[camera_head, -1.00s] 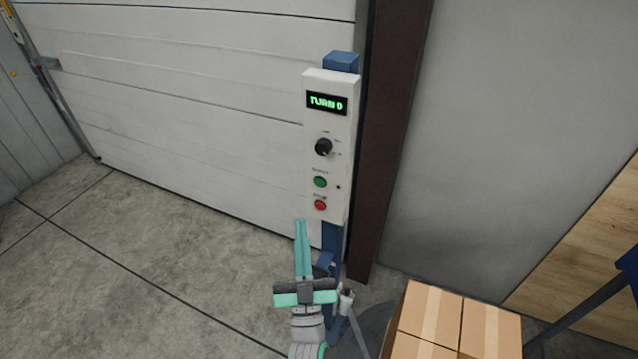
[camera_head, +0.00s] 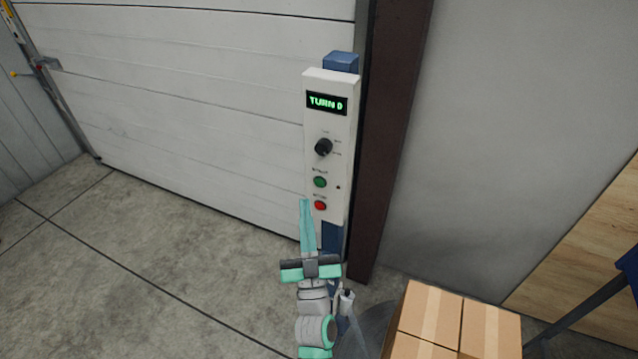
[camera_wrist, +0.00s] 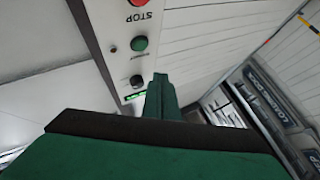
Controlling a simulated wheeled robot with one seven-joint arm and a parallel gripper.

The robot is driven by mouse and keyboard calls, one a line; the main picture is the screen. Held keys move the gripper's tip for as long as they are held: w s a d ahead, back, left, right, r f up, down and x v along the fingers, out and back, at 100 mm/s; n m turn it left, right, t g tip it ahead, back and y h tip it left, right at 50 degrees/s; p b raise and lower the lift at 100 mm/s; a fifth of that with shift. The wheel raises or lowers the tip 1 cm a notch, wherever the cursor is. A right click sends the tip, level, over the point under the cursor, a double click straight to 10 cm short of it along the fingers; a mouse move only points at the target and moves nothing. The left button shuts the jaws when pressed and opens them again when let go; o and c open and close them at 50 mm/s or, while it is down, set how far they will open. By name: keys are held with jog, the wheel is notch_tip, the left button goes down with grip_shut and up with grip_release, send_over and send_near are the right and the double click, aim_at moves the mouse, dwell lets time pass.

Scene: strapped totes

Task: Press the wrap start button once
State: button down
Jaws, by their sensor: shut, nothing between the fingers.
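A white control panel (camera_head: 341,130) stands on a blue post. Its display (camera_head: 326,104) reads "TURN 0" in green. Below are a black knob (camera_head: 323,147), a green button (camera_head: 320,182) and a red button (camera_head: 320,205). My gripper (camera_head: 305,201) is shut and empty, its tips just left of the red button in the head view; contact cannot be told. In the wrist view the fingers (camera_wrist: 160,80) point towards the panel. There the green button (camera_wrist: 139,44) and the red button (camera_wrist: 138,2), labelled STOP, lie up and left of the tips. The green button's label is too small to read.
Stacked cardboard boxes (camera_head: 433,317) stand at the lower right. A white sectional door (camera_head: 200,90) is behind the panel, with a dark brown column (camera_head: 392,130) to its right. The concrete floor (camera_head: 130,270) at left is clear.

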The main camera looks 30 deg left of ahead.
jog(key=shift+w+a, duration=0.1)
jog(key=shift+w, duration=2.15)
jog(key=shift+w, duration=0.15)
jog(key=shift+w, duration=0.25)
jog(key=shift+w, duration=0.35)
dwell(1.2)
jog(key=shift+s, duration=0.75)
jog(key=shift+s, duration=2.5)
